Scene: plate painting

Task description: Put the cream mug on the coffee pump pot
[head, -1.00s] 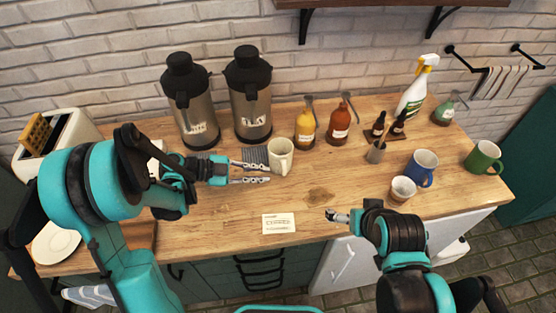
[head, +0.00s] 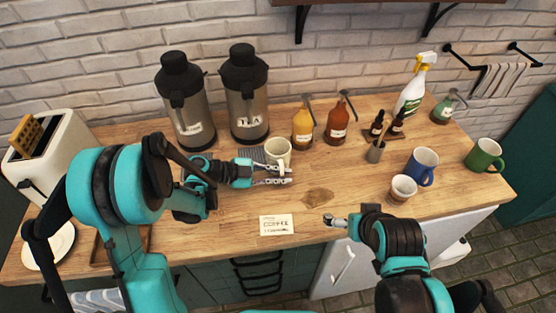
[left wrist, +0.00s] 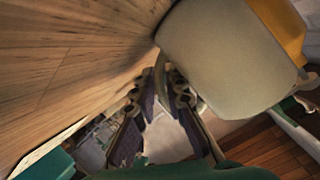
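The cream mug (head: 279,150) stands upright on the counter in front of the pump pots; it fills the upper right of the left wrist view (left wrist: 225,55). Two steel pump pots with black tops stand at the back. The right one (head: 246,100) has a label that looks like TEA; the left one (head: 187,105), its label blurred, seems the coffee pot. My right gripper (head: 330,220) is over the front edge, its fingers unclear.
A dark grille (head: 250,154) lies beside the mug. Yellow (head: 302,130) and brown (head: 337,125) pump bottles stand right of the pots. A blue mug (head: 421,167), a white cup (head: 403,188) and a green mug (head: 484,155) stand right. A card (head: 276,225) lies in front.

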